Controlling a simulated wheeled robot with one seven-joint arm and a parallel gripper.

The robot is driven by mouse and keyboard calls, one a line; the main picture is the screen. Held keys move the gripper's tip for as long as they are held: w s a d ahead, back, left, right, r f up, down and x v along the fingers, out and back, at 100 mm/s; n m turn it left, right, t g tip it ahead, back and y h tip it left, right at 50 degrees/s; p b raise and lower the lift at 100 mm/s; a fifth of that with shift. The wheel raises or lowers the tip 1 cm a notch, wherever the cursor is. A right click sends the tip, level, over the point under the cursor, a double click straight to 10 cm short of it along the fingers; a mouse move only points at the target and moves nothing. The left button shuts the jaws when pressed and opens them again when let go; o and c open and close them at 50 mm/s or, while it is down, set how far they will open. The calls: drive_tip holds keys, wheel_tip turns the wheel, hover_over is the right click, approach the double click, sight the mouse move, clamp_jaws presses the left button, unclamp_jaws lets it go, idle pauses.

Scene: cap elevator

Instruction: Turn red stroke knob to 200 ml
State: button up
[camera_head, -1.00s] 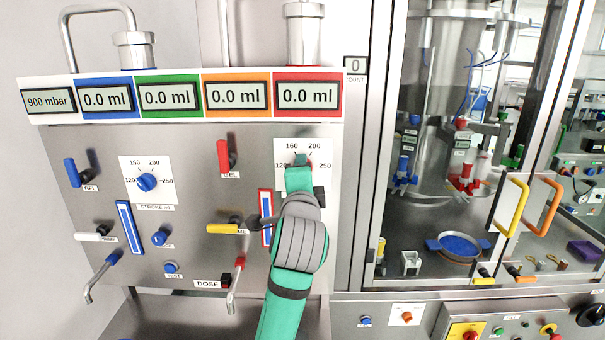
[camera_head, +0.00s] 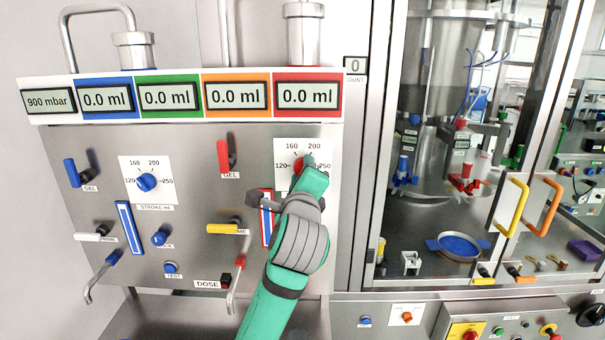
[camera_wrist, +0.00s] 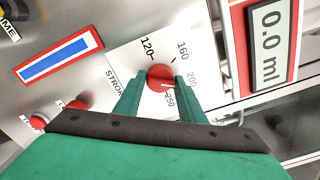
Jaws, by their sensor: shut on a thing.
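The red stroke knob (camera_head: 299,165) sits on a white dial plate marked 120, 160, 200 and 250. It also shows in the wrist view (camera_wrist: 158,76), between my two green fingertips. My gripper (camera_wrist: 160,80) is shut on the knob, one finger on each side. A short white mark on the knob seems to point between 200 and 250, but it is too small to read surely. In the head view my gripper (camera_head: 309,163) covers the right part of the knob and the lower dial.
A blue stroke knob (camera_head: 147,182) sits on its own dial at the left. The red display (camera_head: 308,96) above reads 0.0 ml. A red-framed blue slot (camera_wrist: 58,58), a yellow lever (camera_head: 224,228) and a red-handled lever (camera_head: 238,270) are close by. A glass cabinet stands at the right.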

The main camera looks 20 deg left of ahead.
drive_tip(key=shift+f, duration=0.15)
drive_tip(key=o, duration=1)
drive_tip(key=shift+o, duration=0.2)
drive_tip(key=v, duration=1)
drive_tip(key=shift+s+d, duration=0.2)
drive_tip(key=shift+s, duration=0.15)
